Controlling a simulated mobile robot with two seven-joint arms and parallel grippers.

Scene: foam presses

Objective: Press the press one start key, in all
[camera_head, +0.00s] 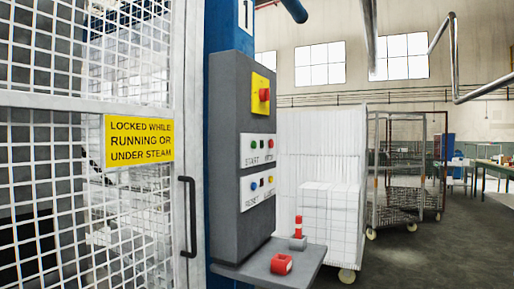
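The grey control box (228,140) is mounted on the blue column (222,30), which bears a "1" sign (245,15). Below are a blue key (253,186) labelled RESET and a yellow key (270,180) whose label is hard to read. A red knob (264,95) on a yellow plate is at the top. Neither of my grippers is in view.
A mesh gate (60,210) with a black handle (188,216) and yellow warning sign (139,139) fills the left. A grey shelf (250,268) below the box holds a red object (281,263) and a red-and-white one (298,230). Wheeled carts (405,165) stand behind; floor at right is clear.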

